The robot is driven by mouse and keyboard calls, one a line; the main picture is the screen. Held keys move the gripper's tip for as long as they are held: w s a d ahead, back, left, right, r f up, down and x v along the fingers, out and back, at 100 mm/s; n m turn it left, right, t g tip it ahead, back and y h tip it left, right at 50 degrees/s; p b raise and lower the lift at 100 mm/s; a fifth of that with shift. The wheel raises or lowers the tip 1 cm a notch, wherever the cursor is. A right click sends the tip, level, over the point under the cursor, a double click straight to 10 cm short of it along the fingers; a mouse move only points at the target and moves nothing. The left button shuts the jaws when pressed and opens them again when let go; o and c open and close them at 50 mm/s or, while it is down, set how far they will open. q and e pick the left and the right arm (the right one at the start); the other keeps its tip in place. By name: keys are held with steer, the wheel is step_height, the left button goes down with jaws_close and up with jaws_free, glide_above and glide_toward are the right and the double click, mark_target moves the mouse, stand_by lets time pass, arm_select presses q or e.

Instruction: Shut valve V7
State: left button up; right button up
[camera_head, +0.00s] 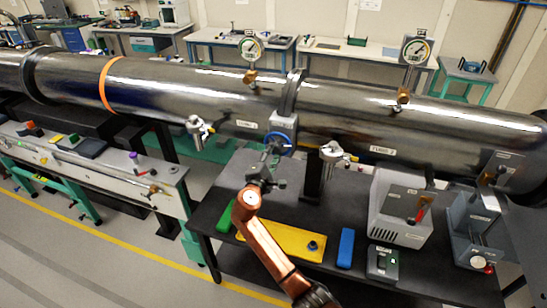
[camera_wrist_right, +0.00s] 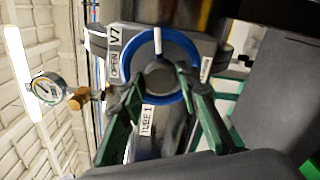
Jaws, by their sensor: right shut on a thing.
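The blue handwheel (camera_head: 287,138) of valve V7 sits on a grey valve body at the joint between two pipe sections. In the right wrist view the blue handwheel (camera_wrist_right: 190,57) has a white mark near the top of the picture. A plate reading V7 and OPEN (camera_wrist_right: 113,55) is left of it. My right gripper (camera_head: 266,168) reaches up to the wheel from below. In the right wrist view its green fingers (camera_wrist_right: 160,88) lie at the wheel's lower left and lower right, shut on it. The exact finger contacts are partly hidden. My left gripper is out of view.
The large steel pipe (camera_head: 190,85) spans the scene. Two gauges (camera_head: 250,48) stand above it. Below, the dark table (camera_head: 300,200) holds a yellow plate (camera_head: 290,240), a blue block (camera_head: 346,248) and grey instruments (camera_head: 402,208). Silver fittings (camera_head: 332,152) flank the valve.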

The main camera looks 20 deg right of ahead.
steer(key=m+b, duration=0.1)
steer(key=m, duration=0.1)
steer(key=m+b, duration=0.1)
steer(key=b, duration=0.1)
steer(key=m+b, duration=0.1)
steer(key=m, duration=0.1)
steer(key=shift+f+m, duration=0.3)
steer(key=shift+f, duration=0.05)
steer(key=m+b, duration=0.6)
steer(key=m, duration=0.1)
steer(key=m+b, duration=0.3)
steer(key=shift+w+a+f+m, duration=0.1)
steer(key=shift+f+m, duration=0.05)
steer(key=shift+m, duration=0.25)
arm_select(q)
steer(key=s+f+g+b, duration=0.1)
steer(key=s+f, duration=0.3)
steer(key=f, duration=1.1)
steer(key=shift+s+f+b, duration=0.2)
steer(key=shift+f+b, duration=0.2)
steer(key=shift+b, duration=0.25)
arm_select(e)
steer(key=shift+m, duration=1.9)
steer(key=shift+r, duration=0.2)
steer(key=o, duration=1.1)
steer(key=shift+r, duration=0.1)
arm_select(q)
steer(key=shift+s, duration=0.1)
arm_select(e)
steer(key=shift+o, duration=0.2)
